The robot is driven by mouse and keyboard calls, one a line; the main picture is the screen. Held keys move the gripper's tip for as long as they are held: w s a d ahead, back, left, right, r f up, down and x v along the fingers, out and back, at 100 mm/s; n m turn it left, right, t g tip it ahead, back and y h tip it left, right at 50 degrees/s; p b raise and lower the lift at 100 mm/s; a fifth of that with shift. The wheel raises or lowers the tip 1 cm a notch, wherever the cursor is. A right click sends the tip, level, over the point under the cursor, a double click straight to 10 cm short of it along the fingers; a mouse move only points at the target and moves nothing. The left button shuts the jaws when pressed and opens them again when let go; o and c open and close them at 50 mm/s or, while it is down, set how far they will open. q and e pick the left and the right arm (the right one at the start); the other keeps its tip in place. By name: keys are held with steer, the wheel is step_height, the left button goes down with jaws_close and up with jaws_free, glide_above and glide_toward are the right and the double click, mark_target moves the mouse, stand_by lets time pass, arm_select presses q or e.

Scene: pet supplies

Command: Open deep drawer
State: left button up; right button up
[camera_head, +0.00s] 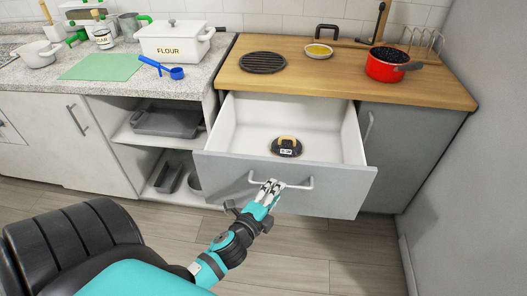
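The deep drawer (225,168) under the wooden counter is pulled out, and its white inside shows. A small dark round thing with a tan top and a pale label (286,147) lies on the drawer floor. The drawer's bar handle (298,184) is on its grey front. My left gripper (272,186) is at the left part of this handle, its fingers close together there. I cannot tell whether the fingers are closed around the bar. My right gripper is not in view.
A red pot (386,68), a small yellow-filled dish (318,51) and a dark round trivet (263,62) are on the wooden counter (330,78). Left of it are a FLOUR box (172,48) and a blue scoop (165,70). Open shelves hold grey trays (165,124). Floor is clear at front right.

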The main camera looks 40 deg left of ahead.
arm_select(q)
steer(key=v, duration=0.8)
steer(key=shift+f, duration=0.1)
